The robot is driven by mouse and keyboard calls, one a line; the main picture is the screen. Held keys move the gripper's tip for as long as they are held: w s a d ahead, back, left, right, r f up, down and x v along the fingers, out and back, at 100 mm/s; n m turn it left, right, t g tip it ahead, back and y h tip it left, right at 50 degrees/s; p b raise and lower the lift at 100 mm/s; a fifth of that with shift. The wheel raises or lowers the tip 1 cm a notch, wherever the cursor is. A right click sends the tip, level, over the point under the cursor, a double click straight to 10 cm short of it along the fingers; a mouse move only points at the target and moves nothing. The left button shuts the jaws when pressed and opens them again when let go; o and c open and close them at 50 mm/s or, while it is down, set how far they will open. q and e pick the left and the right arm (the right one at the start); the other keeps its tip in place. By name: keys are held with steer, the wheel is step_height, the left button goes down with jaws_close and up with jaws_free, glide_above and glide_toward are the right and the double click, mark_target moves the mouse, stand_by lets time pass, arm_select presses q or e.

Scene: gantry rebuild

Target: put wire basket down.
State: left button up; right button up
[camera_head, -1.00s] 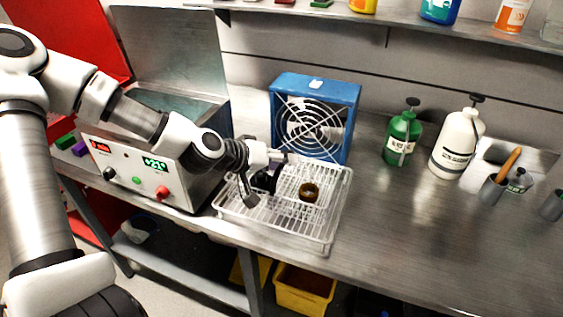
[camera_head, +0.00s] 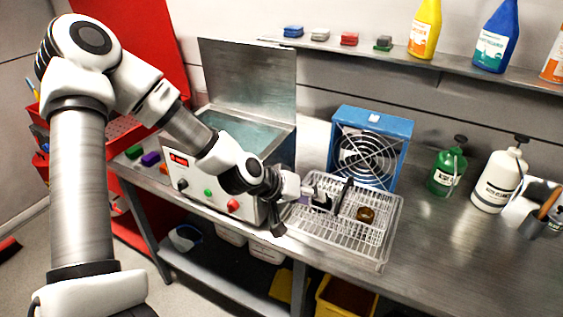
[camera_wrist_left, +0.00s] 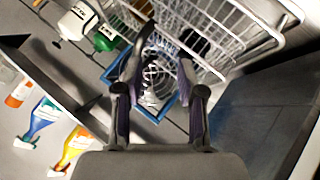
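The white wire basket (camera_head: 392,232) sits on the steel bench near its front edge, in front of the blue fan. A brown ring-like part (camera_head: 366,214) and a dark upright strip (camera_head: 344,193) show in it. My left gripper (camera_head: 300,213) is at the basket's left side, its fingers spread apart. In the left wrist view the fingers (camera_wrist_left: 163,62) are also apart, with no basket wire clearly between them. The basket's wires (camera_wrist_left: 235,22) show there beyond the fingers, at upper right. My right gripper is out of view.
A blue-framed fan (camera_head: 371,150) stands behind the basket. A bath unit with red and green buttons (camera_head: 207,192) is to the left. Green (camera_head: 447,172) and white (camera_head: 498,180) pump bottles stand to the right. Bare bench (camera_head: 440,235) lies right of the basket.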

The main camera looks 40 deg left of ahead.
arm_select(q)
steer(key=s+d+f+m+g+y, duration=0.15)
steer(key=s+f, duration=0.25)
steer(key=f, duration=0.4)
steer(key=s+d+f+m+g, duration=0.1)
steer(key=s+d+f+g, duration=0.15)
steer(key=f, duration=0.45)
steer(key=s+d+f+m+g+y, duration=0.1)
steer(key=s+d+f+g, duration=0.1)
steer(key=s+f, duration=0.4)
steer(key=s+d+f+m+g+y, duration=0.1)
steer(key=s+d+f+m+g, duration=0.1)
steer(key=s+f, duration=0.5)
steer(key=s+g, duration=0.1)
steer(key=s, duration=0.5)
steer(key=shift+g, duration=0.3)
